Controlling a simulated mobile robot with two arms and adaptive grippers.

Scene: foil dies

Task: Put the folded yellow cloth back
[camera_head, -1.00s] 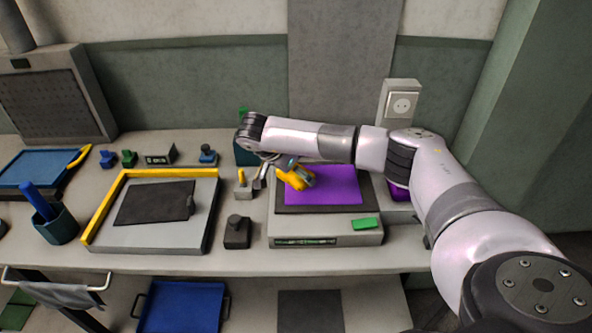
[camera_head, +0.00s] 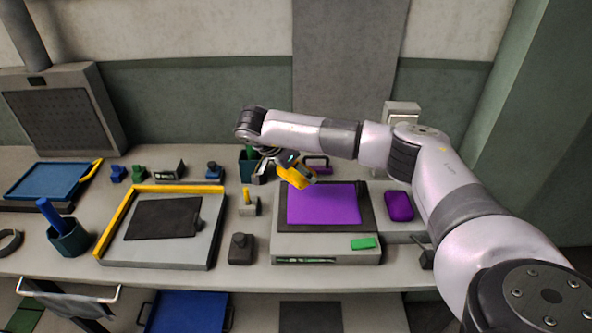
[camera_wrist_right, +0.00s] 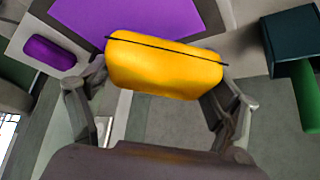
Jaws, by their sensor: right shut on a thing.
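The folded yellow cloth (camera_head: 299,174) is held by my right gripper (camera_head: 281,165) above the back left part of a purple sheet (camera_head: 325,205). In the right wrist view the cloth (camera_wrist_right: 165,66) is a rounded yellow bundle with a thin dark line across it. The fingers of the right gripper (camera_wrist_right: 160,95) close on its two ends. The cloth appears clear of the purple sheet (camera_wrist_right: 150,18). My left gripper is not in view.
The purple sheet lies on a grey platform (camera_head: 325,247) with a green block (camera_head: 363,244). A purple pad (camera_head: 399,206) is to its right. A yellow-edged tray (camera_head: 216,230) and a black knob block (camera_head: 241,249) are left.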

